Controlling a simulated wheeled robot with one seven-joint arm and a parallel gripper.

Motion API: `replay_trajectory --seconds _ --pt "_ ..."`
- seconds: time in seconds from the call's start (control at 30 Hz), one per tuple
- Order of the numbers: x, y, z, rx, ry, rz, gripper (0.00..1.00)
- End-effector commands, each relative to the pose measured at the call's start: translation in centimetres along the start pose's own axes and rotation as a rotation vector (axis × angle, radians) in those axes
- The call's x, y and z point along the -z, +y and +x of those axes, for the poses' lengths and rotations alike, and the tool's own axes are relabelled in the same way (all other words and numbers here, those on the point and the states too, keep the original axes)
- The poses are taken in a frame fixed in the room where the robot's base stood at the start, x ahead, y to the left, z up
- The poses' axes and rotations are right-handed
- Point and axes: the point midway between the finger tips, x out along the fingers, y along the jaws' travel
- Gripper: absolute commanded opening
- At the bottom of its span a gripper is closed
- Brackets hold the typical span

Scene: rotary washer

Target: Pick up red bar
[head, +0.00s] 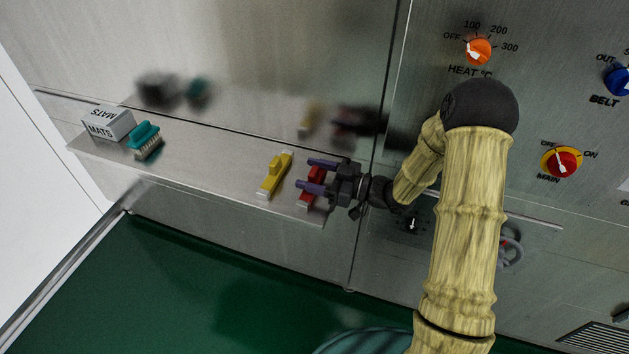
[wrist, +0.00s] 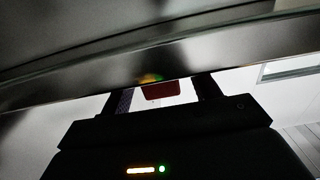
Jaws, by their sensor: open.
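The red bar (head: 308,190) lies on the metal shelf (head: 210,167) near its right end, partly hidden by my gripper. My gripper (head: 315,174) is open, with its two purple fingers pointing left over the bar, one toward each end of it. In the wrist view the red bar (wrist: 161,90) shows between the two fingers of my gripper (wrist: 160,98). I cannot tell whether the fingers touch it.
A yellow bar (head: 274,176) lies just left of the red bar. A teal brush (head: 145,138) and a box marked MATS (head: 108,123) stand farther left. A metal wall rises behind the shelf. Knobs such as the orange heat dial (head: 478,51) are at right.

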Motion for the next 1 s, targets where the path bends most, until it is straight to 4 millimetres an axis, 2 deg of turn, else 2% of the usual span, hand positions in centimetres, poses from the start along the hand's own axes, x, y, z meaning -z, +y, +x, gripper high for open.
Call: replay_trajectory --seconds 0.23,0.4,0.5,0.8,1.0 --pt "0.0 0.0 0.0 0.0 0.0 0.0 0.6" --pt "0.0 0.0 -0.1 -0.001 0.0 0.0 0.26" --pt "0.0 0.0 -0.1 -0.001 0.0 0.0 0.12" --pt "0.4 0.1 -0.1 -0.001 0.001 -0.001 0.12" --pt "2.7 0.1 -0.1 -0.001 0.001 -0.005 0.12"
